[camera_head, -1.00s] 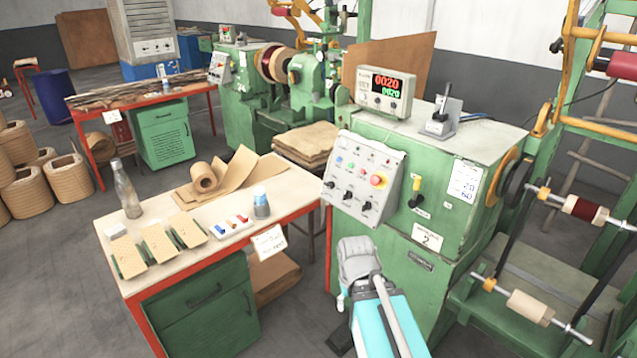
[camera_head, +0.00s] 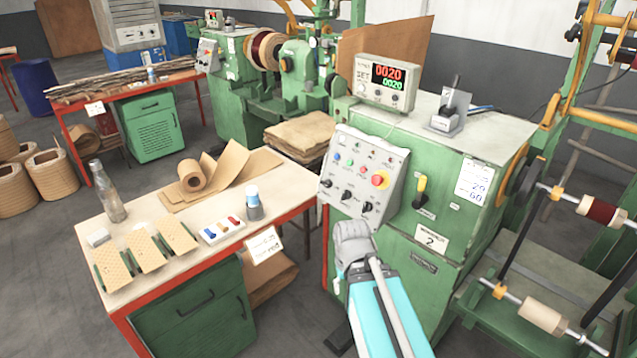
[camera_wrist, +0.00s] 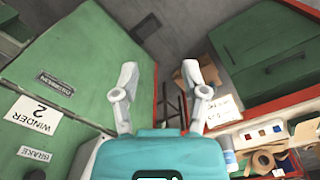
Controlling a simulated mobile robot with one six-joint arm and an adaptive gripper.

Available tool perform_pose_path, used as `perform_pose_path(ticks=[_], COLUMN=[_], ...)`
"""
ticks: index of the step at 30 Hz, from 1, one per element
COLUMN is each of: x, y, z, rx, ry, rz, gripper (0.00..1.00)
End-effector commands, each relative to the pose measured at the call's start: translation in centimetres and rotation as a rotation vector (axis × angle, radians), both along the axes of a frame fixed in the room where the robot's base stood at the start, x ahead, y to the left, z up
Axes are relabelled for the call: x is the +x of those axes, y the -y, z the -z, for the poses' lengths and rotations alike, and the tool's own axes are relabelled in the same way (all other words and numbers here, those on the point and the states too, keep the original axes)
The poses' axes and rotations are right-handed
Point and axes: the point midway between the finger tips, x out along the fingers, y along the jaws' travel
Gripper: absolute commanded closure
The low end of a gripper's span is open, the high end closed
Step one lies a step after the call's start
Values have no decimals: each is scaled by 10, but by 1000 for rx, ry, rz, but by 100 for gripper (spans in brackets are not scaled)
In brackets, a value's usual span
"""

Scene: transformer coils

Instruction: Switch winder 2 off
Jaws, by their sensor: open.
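Winder 2 is the green machine (camera_head: 400,240) at centre right, with a "WINDER 2" plate (camera_head: 430,240) on its front. The plate also shows in the wrist view (camera_wrist: 33,114), beside a "BRAKE" label (camera_wrist: 34,154). A yellow-handled lever (camera_head: 420,187) sits right of the panel. The display box (camera_head: 385,80) on top reads 0020 in red and green. My gripper (camera_wrist: 160,82) is open and empty in the wrist view, fingers apart, beside the machine's green side.
A red-edged workbench (camera_head: 180,250) stands left of the winder, with a bottle (camera_head: 108,192), paper rolls and pads on it. Spools on shafts (camera_head: 541,316) stick out at the right. Grey floor shows between bench and machine.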

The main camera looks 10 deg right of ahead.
Motion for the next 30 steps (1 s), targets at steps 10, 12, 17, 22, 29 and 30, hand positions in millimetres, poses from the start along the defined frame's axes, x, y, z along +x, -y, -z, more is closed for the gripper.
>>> perform_pose_path(ticks=[10,12,17,22,29,30], x=[0,0,7,31,94,108], y=[0,0,1,11,22,23], z=[0,0,4,16,37,39], rx=[0,-1,-22,-111,-334,-379], ry=[0,0,5,29,141,175], rz=[0,0,16,91,265,301], gripper=[43,32,6,6,6,6])
